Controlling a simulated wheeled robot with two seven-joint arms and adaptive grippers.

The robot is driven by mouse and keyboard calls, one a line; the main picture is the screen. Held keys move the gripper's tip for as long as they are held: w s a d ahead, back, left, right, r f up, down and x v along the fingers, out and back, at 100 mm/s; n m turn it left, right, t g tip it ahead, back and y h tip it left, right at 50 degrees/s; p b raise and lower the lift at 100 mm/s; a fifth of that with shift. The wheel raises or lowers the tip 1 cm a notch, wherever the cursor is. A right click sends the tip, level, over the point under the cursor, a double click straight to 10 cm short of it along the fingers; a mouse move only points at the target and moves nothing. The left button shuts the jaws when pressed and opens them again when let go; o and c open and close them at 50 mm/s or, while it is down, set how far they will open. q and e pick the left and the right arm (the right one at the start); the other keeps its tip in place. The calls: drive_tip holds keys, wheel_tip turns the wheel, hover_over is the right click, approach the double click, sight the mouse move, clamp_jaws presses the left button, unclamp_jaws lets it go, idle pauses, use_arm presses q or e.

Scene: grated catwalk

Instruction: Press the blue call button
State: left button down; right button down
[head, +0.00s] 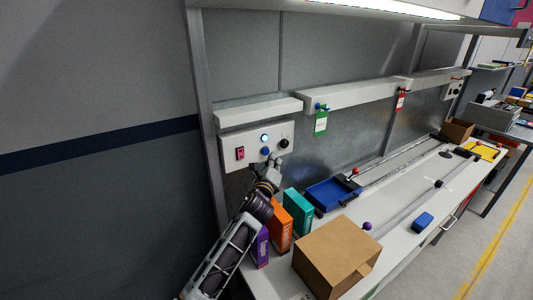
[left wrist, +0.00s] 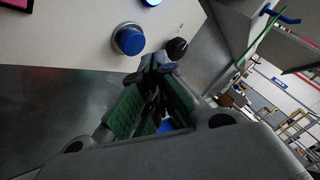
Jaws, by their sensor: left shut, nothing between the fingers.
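The blue call button (head: 265,151) is a round dome on a pale control panel (head: 229,141) on the wall. My left gripper (head: 274,164) is shut and empty, just below the button. In the left wrist view, the blue button (left wrist: 130,40) sits up and left of my fingertips (left wrist: 160,63), with a visible gap in the picture. The black knob (left wrist: 177,46) is close to the fingertips. My right gripper is out of view.
Below, the bench holds purple (head: 260,248), orange (head: 280,228) and teal (head: 298,212) boxes, a cardboard box (head: 335,255) and a blue tray (head: 330,194). Green (head: 321,122) and red (head: 401,100) tags hang from the rail to the right.

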use_arm(q)
drive_tip(key=s+d, duration=0.2)
drive_tip(key=s, duration=0.1)
drive_tip(key=shift+s+d, duration=0.1)
drive_tip(key=shift+s, duration=0.05)
idle(0.4)
idle(0.3)
